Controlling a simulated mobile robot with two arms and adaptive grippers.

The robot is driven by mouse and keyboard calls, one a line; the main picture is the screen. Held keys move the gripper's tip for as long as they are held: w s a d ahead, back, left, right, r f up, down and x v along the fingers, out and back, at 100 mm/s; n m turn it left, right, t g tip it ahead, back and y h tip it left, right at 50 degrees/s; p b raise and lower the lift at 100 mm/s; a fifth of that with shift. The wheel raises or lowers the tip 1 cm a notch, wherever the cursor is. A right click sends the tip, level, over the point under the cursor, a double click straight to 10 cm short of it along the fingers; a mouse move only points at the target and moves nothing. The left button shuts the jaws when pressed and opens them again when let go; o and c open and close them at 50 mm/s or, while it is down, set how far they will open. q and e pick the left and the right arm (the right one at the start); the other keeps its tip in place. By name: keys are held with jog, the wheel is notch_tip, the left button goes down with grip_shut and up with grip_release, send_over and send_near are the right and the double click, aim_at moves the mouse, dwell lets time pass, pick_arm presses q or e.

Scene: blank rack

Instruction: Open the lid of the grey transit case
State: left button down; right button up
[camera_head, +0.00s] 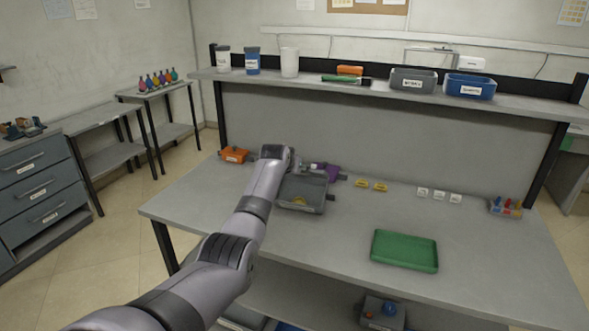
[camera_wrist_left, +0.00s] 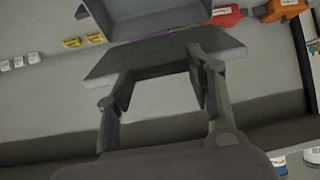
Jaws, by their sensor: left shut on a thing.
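The case's grey body (camera_wrist_left: 150,17) shows beyond the panel at the top. How far the lid is raised is hard to tell. My right gripper is not in view.
An orange box (camera_head: 234,154) and a purple item (camera_head: 328,171) are near the case. Yellow blocks (camera_head: 371,185), white labelled blocks (camera_head: 438,194) and a green tray (camera_head: 404,250) lie to the right. A loaded shelf (camera_head: 400,91) runs above the back. The bench's front middle is clear.

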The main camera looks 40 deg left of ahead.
pick_arm(q)
jog(key=shift+r, duration=0.1)
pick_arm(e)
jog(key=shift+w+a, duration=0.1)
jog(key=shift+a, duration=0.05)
pick_arm(q)
jog(key=c, duration=0.7)
grip_release()
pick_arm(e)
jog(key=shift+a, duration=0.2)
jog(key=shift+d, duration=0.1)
pick_arm(q)
jog(key=v, duration=1.2)
